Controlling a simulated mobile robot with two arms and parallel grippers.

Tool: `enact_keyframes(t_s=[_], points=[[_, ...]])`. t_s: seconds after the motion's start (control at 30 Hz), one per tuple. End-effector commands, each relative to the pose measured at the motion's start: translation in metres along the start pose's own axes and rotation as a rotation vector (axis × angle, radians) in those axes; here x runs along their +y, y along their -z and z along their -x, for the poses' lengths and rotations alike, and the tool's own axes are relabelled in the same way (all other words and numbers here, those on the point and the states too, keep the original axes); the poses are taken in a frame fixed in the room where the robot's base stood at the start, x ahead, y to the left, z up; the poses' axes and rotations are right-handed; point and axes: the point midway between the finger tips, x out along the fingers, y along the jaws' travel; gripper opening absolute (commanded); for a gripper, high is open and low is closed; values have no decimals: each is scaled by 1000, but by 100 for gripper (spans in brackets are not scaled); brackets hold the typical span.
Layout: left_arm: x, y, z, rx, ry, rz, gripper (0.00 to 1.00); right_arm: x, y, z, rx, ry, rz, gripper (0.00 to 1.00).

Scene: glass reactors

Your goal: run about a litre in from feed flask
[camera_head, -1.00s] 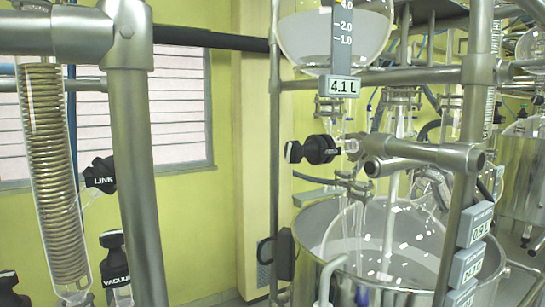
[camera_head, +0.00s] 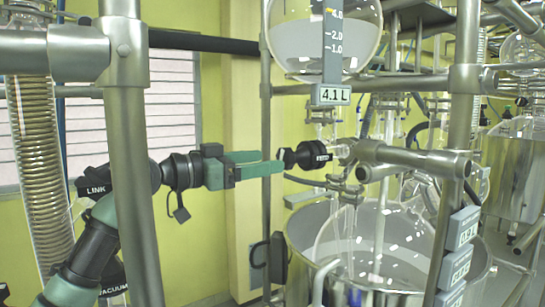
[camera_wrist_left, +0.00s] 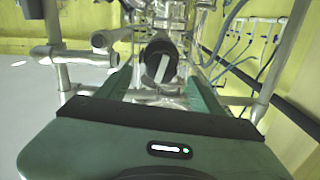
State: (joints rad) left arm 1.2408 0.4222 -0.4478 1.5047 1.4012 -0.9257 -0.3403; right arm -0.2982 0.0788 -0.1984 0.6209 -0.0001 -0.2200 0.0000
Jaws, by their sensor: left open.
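The feed flask (camera_head: 325,48) is a round glass vessel at the top, partly filled with pale liquid. A grey scale on it carries a display (camera_head: 331,95) reading 4.1 L. Below it, a black valve knob (camera_head: 306,156) sits on the glass outlet line. My left gripper (camera_head: 277,161) comes in from the left, its green fingers pointing at the knob. In the left wrist view the knob (camera_wrist_left: 160,62) stands ahead between the two open fingers, with a pale bar across its face. Below, the glass reactor vessel (camera_head: 345,235) sits in a steel bath. My right gripper is not in view.
Steel frame posts (camera_head: 135,190) and a crossbar (camera_head: 415,160) stand close around the arm and knob. More displays (camera_head: 461,228) hang at lower right, one reading 0.9 L.

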Motion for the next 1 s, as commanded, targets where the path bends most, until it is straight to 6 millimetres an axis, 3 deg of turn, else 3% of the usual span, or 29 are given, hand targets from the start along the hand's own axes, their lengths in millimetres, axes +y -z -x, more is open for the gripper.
enact_keyframes(t_s=[0.5,0.87,1.0], points=[[0,2,-70,-2,-1,2,67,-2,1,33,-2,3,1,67],[0,-1,-76,-2,1,0,67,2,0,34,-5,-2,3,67],[0,-1,-76,-2,1,0,28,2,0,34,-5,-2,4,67]])
